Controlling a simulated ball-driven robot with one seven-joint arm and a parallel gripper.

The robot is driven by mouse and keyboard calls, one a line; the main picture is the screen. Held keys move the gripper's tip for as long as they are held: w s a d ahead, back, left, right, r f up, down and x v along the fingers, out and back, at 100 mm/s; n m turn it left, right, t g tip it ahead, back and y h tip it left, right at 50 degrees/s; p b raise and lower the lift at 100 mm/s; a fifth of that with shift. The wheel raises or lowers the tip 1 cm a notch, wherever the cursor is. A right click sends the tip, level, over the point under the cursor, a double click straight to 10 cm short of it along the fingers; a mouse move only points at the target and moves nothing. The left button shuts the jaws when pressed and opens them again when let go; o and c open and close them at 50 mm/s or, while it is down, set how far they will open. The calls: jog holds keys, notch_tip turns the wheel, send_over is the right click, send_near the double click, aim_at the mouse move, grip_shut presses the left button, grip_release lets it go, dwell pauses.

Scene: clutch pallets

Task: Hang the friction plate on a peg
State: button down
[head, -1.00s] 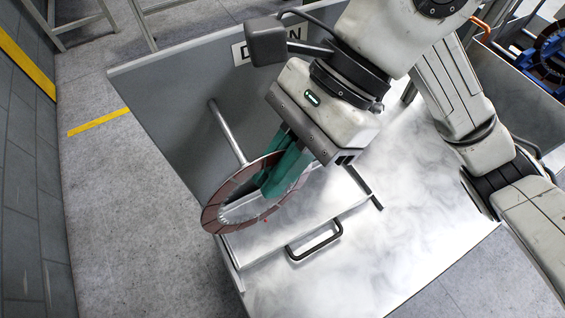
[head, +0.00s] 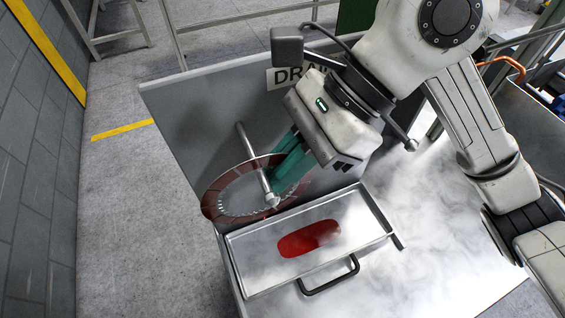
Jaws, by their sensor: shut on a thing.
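The friction plate (head: 218,198) is a thin brown-red ring with a toothed inner edge, tilted in the head view. My gripper (head: 283,178) has green fingers shut on the plate's right side. A metal peg (head: 243,142) sticks out of the grey upright panel. Its tip shows within the ring's opening, near the lower right inner edge. The ring appears to be around the peg's outer end. I cannot tell whether the plate's weight rests on the peg. The fingers hide part of the ring's right side.
A metal tray (head: 352,223) with a red pool (head: 309,239) and a black handle (head: 329,279) lies below the plate on the shiny bench top (head: 420,240). The grey panel (head: 190,105), with a partly hidden "DRAIN" sign (head: 287,76), stands behind.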

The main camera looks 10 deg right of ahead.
jog(key=shift+s+f, duration=0.1)
jog(key=c, duration=1.2)
grip_release()
jog(key=shift+v, duration=3.55)
